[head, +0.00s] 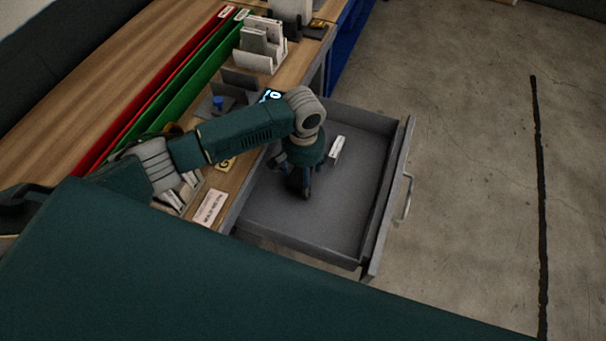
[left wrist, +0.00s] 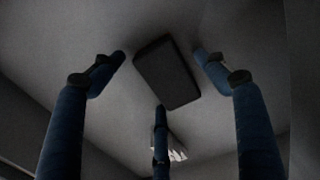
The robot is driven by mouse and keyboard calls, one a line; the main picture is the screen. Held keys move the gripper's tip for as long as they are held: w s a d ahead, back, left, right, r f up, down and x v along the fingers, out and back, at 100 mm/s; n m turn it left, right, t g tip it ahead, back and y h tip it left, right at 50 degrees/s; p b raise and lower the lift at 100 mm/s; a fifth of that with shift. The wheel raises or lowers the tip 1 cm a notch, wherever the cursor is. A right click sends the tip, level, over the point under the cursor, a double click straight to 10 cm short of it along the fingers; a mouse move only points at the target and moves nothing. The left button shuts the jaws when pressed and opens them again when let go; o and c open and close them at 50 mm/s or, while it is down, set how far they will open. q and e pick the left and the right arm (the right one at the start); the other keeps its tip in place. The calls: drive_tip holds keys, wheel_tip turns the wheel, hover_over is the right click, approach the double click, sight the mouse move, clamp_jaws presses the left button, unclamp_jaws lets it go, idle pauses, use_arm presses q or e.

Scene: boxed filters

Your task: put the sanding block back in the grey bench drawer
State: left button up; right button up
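The grey bench drawer (head: 330,215) is pulled open, in the middle of the head view. My left gripper (head: 303,190) points down into it. In the left wrist view a dark rectangular block, seemingly the sanding block (left wrist: 166,72), lies on the pale grey drawer floor between the spread fingers of my left gripper (left wrist: 160,75). The two side fingers stand apart from it. The tip of the lower finger overlaps its near edge, and I cannot tell whether they touch. My right gripper is not in view.
A small white box (head: 336,149) stands in the drawer beside my gripper. The wooden bench (head: 130,60) holds red (head: 150,85) and green (head: 165,97) long trays and a white holder (head: 262,50). The drawer's front part is bare. Open floor lies to the right.

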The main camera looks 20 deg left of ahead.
use_arm(q)
wheel_tip(320, 180, up, 12)
drive_tip(key=shift+r+b, duration=0.2)
drive_tip(key=shift+b, duration=0.2)
idle(0.7)
